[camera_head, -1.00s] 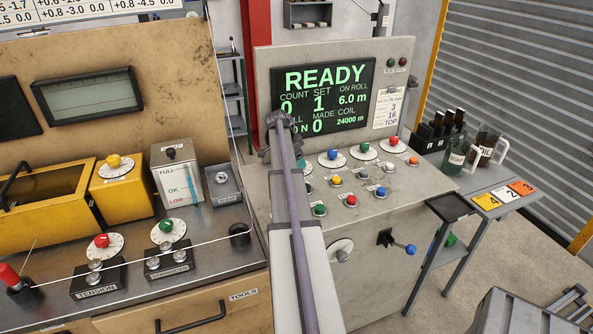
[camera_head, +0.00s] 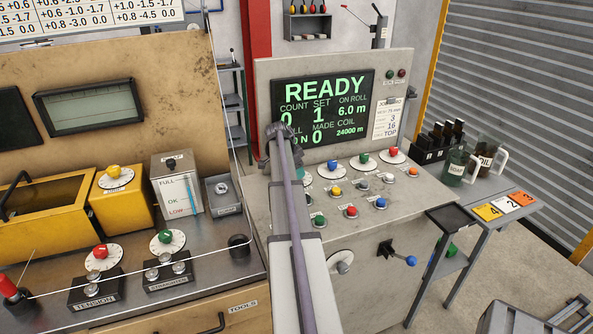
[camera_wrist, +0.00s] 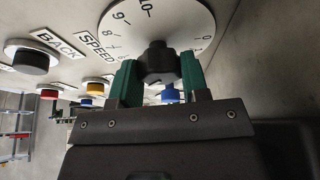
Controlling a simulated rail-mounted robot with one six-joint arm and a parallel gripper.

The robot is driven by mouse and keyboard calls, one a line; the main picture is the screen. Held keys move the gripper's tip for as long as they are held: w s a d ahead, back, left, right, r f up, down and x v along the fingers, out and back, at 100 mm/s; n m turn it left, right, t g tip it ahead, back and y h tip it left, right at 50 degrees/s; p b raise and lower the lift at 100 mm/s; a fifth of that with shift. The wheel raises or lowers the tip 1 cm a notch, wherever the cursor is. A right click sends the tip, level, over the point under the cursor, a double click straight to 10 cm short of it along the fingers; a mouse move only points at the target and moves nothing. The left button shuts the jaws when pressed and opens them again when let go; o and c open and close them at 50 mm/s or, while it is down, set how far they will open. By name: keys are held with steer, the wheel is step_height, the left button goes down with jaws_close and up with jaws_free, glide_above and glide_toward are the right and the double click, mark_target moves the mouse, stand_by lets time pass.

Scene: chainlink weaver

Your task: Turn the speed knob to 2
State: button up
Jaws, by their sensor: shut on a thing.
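The dark speed knob (camera_wrist: 153,60) sits at the centre of a white numbered dial (camera_wrist: 196,22) in the wrist view, beside a label reading SPEED (camera_wrist: 96,47). My gripper (camera_wrist: 159,66) has its two green fingers on either side of the knob and is shut on it. Dial numbers near 10, 9 and 8 show at the upper left, and low numbers at the right. The knob's pointer setting cannot be made out. In the head view my arm's end hides the knob and most of its dial, below the READY screen (camera_head: 322,102).
The sloped panel (camera_head: 255,200) carries several other knobs and coloured buttons close by. A black button marked BACK (camera_wrist: 32,60) is left of the dial in the wrist view. A crank with a blue ball (camera_head: 411,260) sticks out lower on the front.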

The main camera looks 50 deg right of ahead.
steer(key=shift+n, duration=0.4)
steer(key=n+t, duration=0.1)
steer(key=n, duration=0.1)
steer(key=shift+s+a+n, duration=0.1)
steer(key=shift+n, duration=0.3)
steer(key=n+t, duration=0.2)
steer(key=n, duration=0.2)
steer(key=shift+n+h, duration=0.3)
steer(key=n+t, duration=0.1)
steer(key=n, duration=0.2)
steer(key=shift+s+n+y, duration=0.1)
steer(key=shift+n+y, duration=0.2)
steer(key=shift+y, duration=0.1)
steer(key=shift+n+t+y, duration=0.4)
steer(key=shift+n+t, duration=0.4)
steer(key=shift+n, duration=1.1)
steer(key=o, duration=0.9)
